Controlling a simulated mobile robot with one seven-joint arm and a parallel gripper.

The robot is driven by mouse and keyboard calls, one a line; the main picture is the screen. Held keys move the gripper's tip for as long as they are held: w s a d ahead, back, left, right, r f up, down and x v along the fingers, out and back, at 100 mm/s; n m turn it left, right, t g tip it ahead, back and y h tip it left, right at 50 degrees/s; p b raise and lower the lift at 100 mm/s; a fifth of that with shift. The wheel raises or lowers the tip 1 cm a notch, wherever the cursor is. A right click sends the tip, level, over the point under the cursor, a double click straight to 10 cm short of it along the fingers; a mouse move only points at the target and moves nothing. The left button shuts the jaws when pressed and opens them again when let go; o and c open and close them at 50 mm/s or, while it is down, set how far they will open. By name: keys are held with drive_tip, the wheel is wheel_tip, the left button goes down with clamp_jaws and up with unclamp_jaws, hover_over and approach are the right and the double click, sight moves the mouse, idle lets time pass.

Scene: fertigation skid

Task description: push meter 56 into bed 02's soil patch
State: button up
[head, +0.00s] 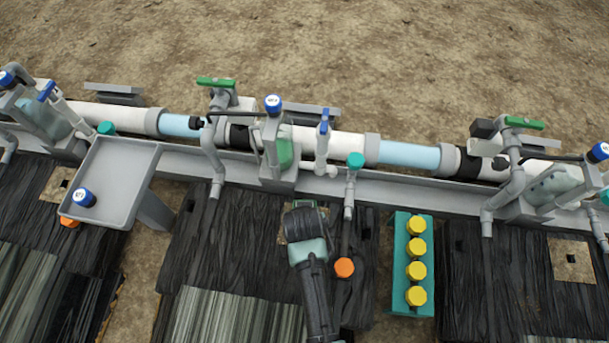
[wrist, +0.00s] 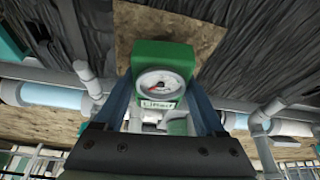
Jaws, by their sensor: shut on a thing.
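My gripper (wrist: 163,104) is shut on a green meter (wrist: 150,52) with a round white dial and red needle, held between its two blue fingers. Its label is too blurred to read as a number. Behind the meter in the wrist view is a brown soil patch (wrist: 205,27) set in black bed film. Whether the meter's lower end touches or enters the soil is hidden. In the head view my gripper (head: 305,222) hangs over the middle bed (head: 235,240), and its wrist hides the meter and most of that patch. No bed number is readable.
A grey tray (head: 112,165) with a blue-capped part (head: 84,198) stands left. A teal rack (head: 398,285) of yellow-capped items stands right of the arm. Grey pipes and a green-liquid vessel (head: 285,153) line the back. An orange knob (head: 344,267) is close by my arm.

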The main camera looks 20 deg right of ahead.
drive_tip(key=shift+f, duration=0.45)
drive_tip(key=o, duration=1.4)
wheel_tip(320, 180, up, 8)
drive_tip(key=p, duration=0.8)
drive_tip(key=shift+p, duration=0.3)
